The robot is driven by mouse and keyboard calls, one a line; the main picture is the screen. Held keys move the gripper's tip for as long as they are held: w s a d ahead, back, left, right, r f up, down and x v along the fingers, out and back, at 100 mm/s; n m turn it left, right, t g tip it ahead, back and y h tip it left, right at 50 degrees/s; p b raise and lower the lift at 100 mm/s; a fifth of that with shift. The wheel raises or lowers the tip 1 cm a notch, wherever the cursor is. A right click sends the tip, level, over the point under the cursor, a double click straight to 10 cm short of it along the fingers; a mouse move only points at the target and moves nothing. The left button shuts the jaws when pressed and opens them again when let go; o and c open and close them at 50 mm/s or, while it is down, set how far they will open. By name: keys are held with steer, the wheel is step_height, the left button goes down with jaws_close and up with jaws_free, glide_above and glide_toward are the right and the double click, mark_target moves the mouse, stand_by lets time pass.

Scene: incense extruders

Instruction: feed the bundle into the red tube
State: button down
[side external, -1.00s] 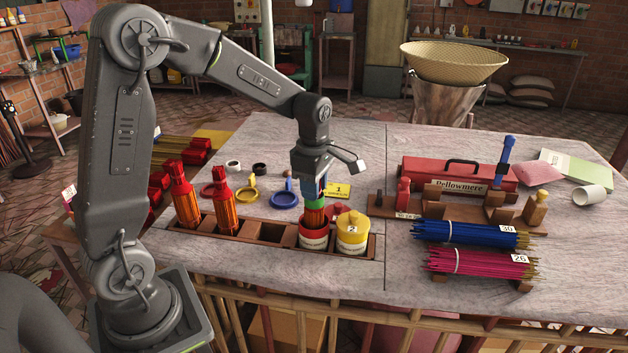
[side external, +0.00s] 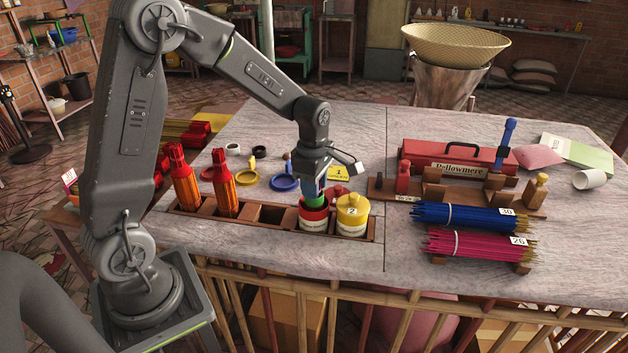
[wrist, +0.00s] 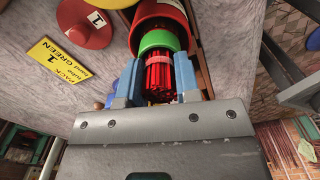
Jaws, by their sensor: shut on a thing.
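The bundle (wrist: 158,78) of red sticks wears a green band (wrist: 158,41). My gripper (wrist: 157,82), with blue fingers, is shut on it. In the wrist view the sticks run under the band into the mouth of the red tube (wrist: 150,12). In the side view the red tube (side external: 313,221) stands upright in the wooden rack, and the green band (side external: 314,199) sits at its rim. My gripper (side external: 314,188) is right above the mouth. The bundle's lower end is hidden inside the tube.
A yellow lidded tube (side external: 352,217) marked 2 stands close on the right in the rack (side external: 268,236). A red lid (wrist: 80,20) and a yellow card (wrist: 60,64) lie beside the tube. Blue sticks (side external: 465,217) lie right.

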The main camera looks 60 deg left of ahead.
stand_by(0.4)
steer(key=c, duration=0.8)
jaws_free()
steer(key=shift+o, duration=0.2)
steer(key=shift+r, duration=4)
